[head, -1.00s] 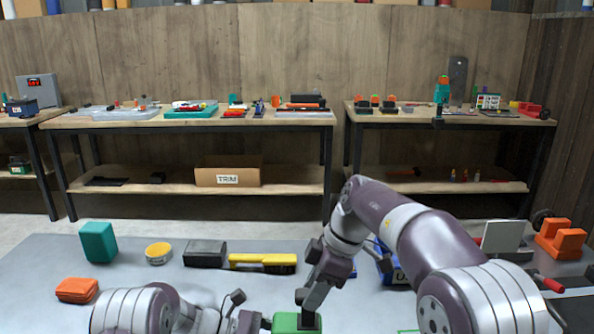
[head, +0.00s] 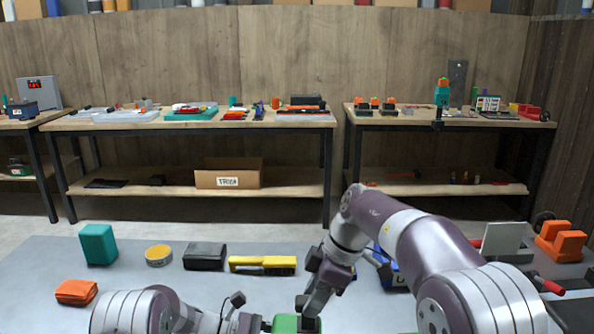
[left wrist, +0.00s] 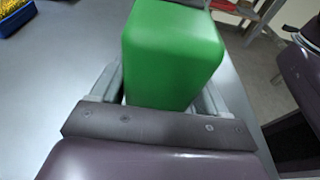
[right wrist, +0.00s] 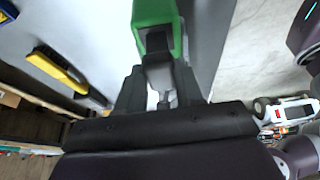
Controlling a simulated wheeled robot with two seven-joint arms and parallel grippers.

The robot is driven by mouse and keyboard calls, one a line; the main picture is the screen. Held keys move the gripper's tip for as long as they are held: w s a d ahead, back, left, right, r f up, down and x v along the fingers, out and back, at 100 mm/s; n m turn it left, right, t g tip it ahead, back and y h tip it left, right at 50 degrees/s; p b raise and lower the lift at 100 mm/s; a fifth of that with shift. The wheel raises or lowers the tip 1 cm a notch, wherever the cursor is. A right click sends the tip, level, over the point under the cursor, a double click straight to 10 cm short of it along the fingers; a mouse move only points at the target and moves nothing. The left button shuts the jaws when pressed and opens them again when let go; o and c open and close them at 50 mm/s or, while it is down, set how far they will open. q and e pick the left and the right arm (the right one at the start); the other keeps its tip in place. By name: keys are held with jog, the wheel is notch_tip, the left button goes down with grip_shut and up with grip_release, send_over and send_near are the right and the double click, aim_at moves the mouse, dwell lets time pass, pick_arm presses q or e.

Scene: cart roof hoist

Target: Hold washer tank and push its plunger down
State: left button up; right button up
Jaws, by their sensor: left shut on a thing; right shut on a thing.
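The green washer tank (head: 285,324) shows at the bottom edge of the head view, mostly cut off. In the left wrist view the tank (left wrist: 172,55) stands between the fingers of my left gripper (left wrist: 165,90), which is shut on its sides. My right gripper (head: 310,318) is at the tank's top from the right, fingers pointing down. In the right wrist view its fingers (right wrist: 160,88) are closed close together, in line with the green tank (right wrist: 157,14) and a dark part on it. The plunger is mostly hidden by the fingers, so its height cannot be told.
On the grey table lie a yellow-and-black brush (head: 262,265), a black box (head: 205,256), a yellow round tin (head: 158,255), a teal block (head: 98,244) and an orange block (head: 76,292). A blue box (head: 388,268) stands behind my right arm. Workbenches line the back wall.

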aim_at(308, 322)
jog(key=shift+f, duration=0.95)
dwell(0.3)
jog(key=shift+f, duration=0.3)
jog(key=o, duration=1.1)
